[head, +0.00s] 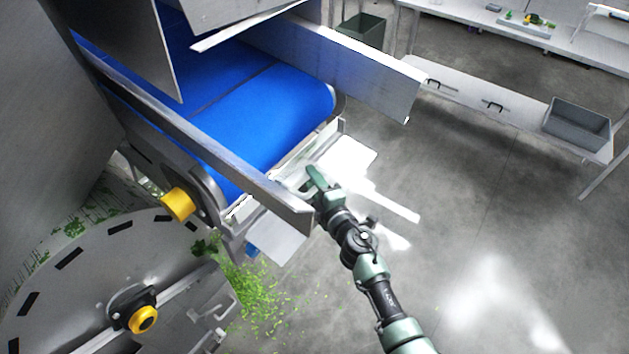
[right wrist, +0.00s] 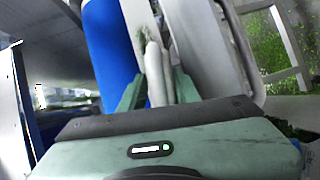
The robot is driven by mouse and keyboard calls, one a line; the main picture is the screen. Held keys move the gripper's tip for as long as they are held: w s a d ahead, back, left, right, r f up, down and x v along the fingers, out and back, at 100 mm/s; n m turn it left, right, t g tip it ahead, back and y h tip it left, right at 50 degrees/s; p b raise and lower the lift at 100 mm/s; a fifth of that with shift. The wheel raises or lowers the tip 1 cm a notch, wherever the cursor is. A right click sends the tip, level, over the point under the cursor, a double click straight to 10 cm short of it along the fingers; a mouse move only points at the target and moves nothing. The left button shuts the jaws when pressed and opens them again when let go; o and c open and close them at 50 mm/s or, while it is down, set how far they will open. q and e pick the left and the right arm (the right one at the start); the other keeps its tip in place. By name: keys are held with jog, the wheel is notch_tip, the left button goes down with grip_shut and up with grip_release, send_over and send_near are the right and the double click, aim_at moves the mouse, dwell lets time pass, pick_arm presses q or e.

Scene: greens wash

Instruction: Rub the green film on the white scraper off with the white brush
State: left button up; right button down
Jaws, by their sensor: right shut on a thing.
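The white scraper (head: 315,143) runs along the underside of the blue belt's end in the head view, partly hidden by the metal side rail. In the right wrist view the pale scraper (right wrist: 138,18) stands beside the blue belt, with dark greenish smears on it. My right gripper (head: 313,182) is at the belt's end by the scraper. In the right wrist view my right gripper (right wrist: 157,88) is shut on the white brush (right wrist: 155,72), whose pale handle sits between the fingers. The brush's far end lies close to the scraper; I cannot tell whether they touch. My left gripper is not in view.
The blue belt (head: 275,110) has metal side rails (head: 215,155) and a yellow knob (head: 177,204). Green scraps (head: 258,295) lie below, beside a large round metal drum (head: 70,290). A grey bin (head: 577,125) stands on the right shelf. Floor at right is clear.

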aim_at(327, 177)
jog(key=shift+w+a, duration=0.15)
jog(key=shift+w, duration=0.1)
jog(key=shift+w+d+b, duration=0.3)
jog(key=shift+w+d, duration=1.05)
jog(key=shift+w, duration=0.2)
jog(key=shift+w+d+b, duration=0.25)
jog(key=shift+w+d, duration=0.3)
jog(key=shift+w, duration=0.3)
jog(key=shift+w+d+b, duration=0.25)
jog(key=shift+w+d, duration=0.25)
jog(key=shift+w, duration=0.3)
jog(key=shift+w+d+b, duration=0.35)
jog(key=shift+w+d, duration=0.2)
jog(key=shift+w, duration=0.25)
jog(key=shift+w+d+b, duration=0.35)
jog(key=shift+w+d, duration=0.15)
jog(key=shift+w, duration=0.25)
jog(key=shift+d+r, duration=0.1)
